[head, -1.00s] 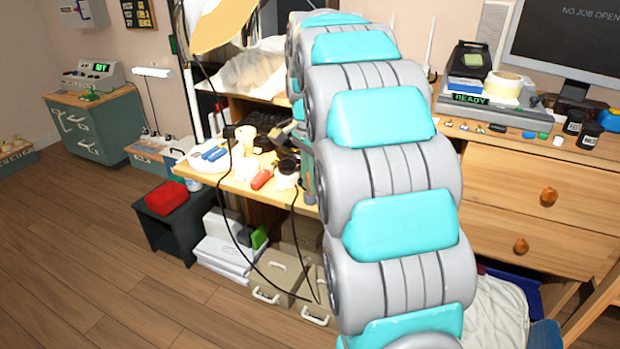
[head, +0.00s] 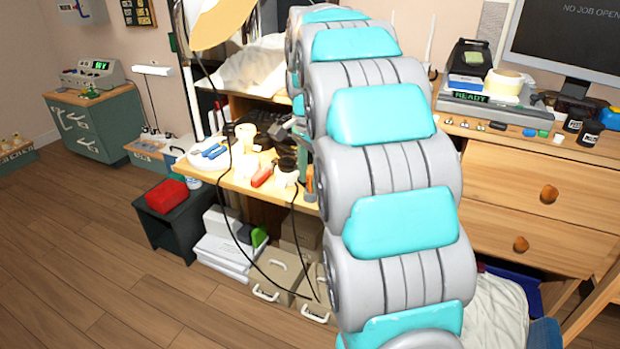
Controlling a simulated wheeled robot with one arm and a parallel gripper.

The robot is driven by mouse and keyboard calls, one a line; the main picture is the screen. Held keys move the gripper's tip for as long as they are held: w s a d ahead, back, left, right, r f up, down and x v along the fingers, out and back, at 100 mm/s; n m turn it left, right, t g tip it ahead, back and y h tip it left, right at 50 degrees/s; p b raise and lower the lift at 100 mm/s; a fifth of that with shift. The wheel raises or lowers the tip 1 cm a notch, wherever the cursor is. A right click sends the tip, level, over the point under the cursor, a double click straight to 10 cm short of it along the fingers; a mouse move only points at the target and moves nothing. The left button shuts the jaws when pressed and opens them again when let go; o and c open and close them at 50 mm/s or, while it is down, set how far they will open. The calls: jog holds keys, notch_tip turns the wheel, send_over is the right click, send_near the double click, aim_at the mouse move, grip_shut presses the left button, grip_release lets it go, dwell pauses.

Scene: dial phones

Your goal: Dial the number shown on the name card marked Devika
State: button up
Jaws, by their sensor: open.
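No telephone and no name card marked Devika can be made out in the head view. My own grey and turquoise arm fills the middle of the picture and covers the right part of the cluttered workbench (head: 236,190). My gripper cannot be made out; the far end of the arm is hidden behind its nearer links. A small grey shape shows at the arm's left edge above the bench, too unclear to name.
A lamp (head: 218,22) hangs over the bench, with black cables below. A red object (head: 166,196) sits on a dark stool (head: 180,232). Boxes (head: 228,258) stand under the bench. A wooden drawer desk (head: 520,190) with a monitor (head: 570,40) is right. Floor at left is clear.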

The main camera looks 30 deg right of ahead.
notch_tip(320, 180, up, 6)
jog(key=shift+w+r, duration=0.1)
jog(key=shift+r, duration=0.5)
dwell(0.4)
